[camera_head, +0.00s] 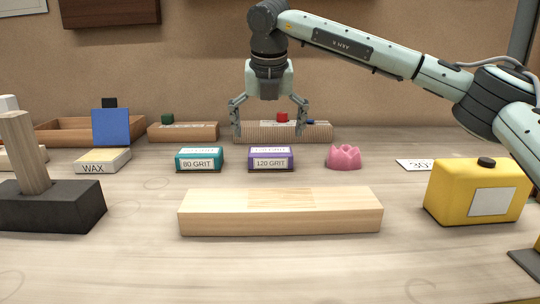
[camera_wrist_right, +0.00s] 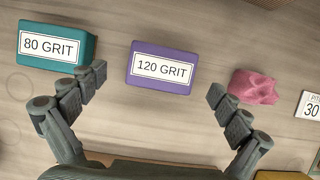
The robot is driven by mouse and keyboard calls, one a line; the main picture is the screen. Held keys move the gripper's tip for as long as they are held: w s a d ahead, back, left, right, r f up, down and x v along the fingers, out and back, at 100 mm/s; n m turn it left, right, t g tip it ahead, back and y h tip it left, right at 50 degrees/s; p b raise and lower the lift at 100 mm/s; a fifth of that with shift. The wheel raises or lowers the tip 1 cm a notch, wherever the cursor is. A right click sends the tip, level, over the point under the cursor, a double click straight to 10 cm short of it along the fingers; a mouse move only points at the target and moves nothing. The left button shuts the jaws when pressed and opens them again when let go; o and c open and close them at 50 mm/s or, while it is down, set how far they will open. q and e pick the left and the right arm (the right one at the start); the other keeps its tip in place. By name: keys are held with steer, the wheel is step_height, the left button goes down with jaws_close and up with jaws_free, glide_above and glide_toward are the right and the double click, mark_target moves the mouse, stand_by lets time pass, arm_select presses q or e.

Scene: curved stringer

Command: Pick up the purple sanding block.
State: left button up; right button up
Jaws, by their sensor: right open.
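The purple sanding block (camera_head: 270,158), labelled 120 GRIT, lies on the bench behind the long wooden piece. My right gripper (camera_head: 269,132) is open and empty, pointing down above the block. In the right wrist view the purple block (camera_wrist_right: 161,69) lies ahead of the two spread fingers, and the right gripper (camera_wrist_right: 155,90) does not visibly touch it. A teal block (camera_head: 200,159) labelled 80 GRIT lies to its left, and it also shows in the right wrist view (camera_wrist_right: 56,47). My left gripper is not in view.
A pink lump (camera_head: 343,157) lies right of the purple block. A long wooden piece (camera_head: 280,213) lies in front. A yellow can (camera_head: 478,192) stands at right, and a black block with a wooden upright (camera_head: 50,206) at left. A ribbed wooden holder (camera_head: 300,133) stands behind.

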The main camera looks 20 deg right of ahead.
mark_target(270, 150)
steer(key=x, duration=0.4)
steer(key=shift+s+d+f, duration=0.2)
steer(key=shift+f, duration=0.25)
steer(key=shift+w+f, duration=0.25)
steer(key=shift+f, duration=0.25)
steer(key=c, duration=1.1)
